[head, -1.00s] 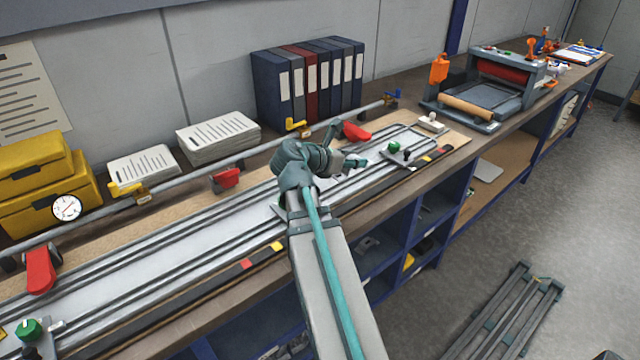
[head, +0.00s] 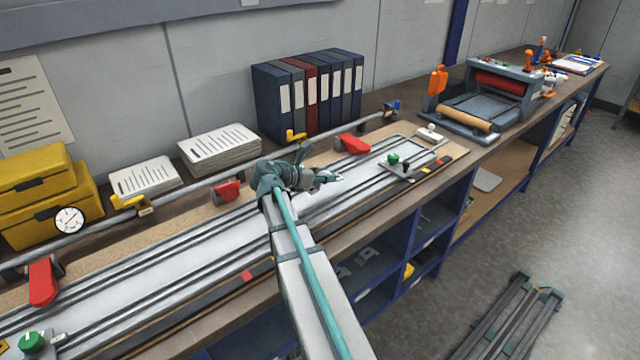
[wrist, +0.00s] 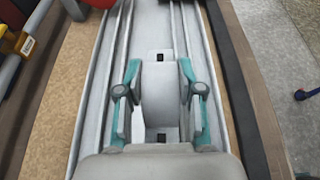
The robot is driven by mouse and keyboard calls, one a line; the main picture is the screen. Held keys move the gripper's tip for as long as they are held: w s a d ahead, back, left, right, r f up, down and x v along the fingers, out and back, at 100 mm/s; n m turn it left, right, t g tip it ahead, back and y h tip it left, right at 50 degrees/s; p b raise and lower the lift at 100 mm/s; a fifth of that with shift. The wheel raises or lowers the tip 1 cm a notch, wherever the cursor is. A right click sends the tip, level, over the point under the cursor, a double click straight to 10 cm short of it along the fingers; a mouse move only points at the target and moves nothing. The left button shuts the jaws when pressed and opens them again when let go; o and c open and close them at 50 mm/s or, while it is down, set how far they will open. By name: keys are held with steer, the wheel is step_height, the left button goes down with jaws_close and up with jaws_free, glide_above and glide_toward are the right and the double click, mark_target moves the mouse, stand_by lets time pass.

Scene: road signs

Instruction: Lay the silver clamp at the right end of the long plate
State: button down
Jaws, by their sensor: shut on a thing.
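My gripper (head: 328,179) is over the middle stretch of the long plate (head: 150,285), which runs along the bench with raised rails. In the wrist view my gripper (wrist: 158,90) has its two teal-and-grey fingers on either side of a pale silver piece with dark square marks, which looks like the silver clamp (wrist: 160,88). It is shut on that piece. The head view shows little of the clamp behind the hand. The right end of the plate (head: 425,142) lies beyond my gripper, up and to the right. I cannot tell the clamp's height above the plate.
A green-knobbed fitting (head: 393,159) sits near the plate's right end. Red clamps (head: 352,143) and a long rail (head: 235,175) line the back. Binders (head: 308,95), paper stacks (head: 218,148) and a roller press (head: 485,100) stand further back. The plate right of my gripper looks mostly clear.

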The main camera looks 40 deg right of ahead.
mark_target(320, 195)
steer(key=shift+w+f, duration=0.85)
steer(key=shift+f, duration=0.15)
steer(key=shift+w+f+p, duration=0.15)
steer(key=shift+f+p, duration=0.3)
steer(key=shift+f, duration=0.45)
steer(key=shift+f+p, duration=0.4)
steer(key=shift+p, duration=0.25)
steer(key=shift+f, duration=0.25)
steer(key=shift+f, duration=0.1)
steer(key=c, duration=0.7)
jaws_free()
steer(key=shift+f+b, duration=0.2)
steer(key=shift+b, duration=0.3)
